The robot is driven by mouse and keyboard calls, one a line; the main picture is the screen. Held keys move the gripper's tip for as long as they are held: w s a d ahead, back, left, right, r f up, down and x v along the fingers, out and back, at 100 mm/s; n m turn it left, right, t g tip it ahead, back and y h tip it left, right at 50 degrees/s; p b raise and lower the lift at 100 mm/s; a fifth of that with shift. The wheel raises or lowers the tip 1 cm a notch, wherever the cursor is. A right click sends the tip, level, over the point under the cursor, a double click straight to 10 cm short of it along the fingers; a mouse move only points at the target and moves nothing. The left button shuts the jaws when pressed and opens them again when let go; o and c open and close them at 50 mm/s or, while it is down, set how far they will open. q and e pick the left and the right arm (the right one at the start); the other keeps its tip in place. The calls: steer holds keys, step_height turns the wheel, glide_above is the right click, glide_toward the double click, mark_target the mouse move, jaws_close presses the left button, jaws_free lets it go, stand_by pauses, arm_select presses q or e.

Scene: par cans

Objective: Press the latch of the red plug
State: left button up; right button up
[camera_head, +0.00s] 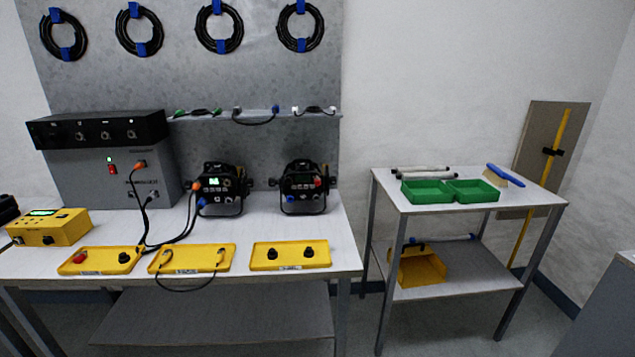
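A small red piece (80,257), which may be the red plug, sits at the left end of the left yellow tray (100,268) on the long table. It is too small to make out a latch. Another small red part (318,182) shows on the back of the right black par can (304,190). An orange plug (140,164) sits in the grey box with a black cable hanging from it. Neither of my grippers is in view.
The long white table (345,245) also bears a yellow tester (50,227), the left par can (222,188), a middle tray (192,265) and a right tray (290,262). A cable loops over the front edge. A cart (390,197) with green bins (427,198) stands right, with a gap between.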

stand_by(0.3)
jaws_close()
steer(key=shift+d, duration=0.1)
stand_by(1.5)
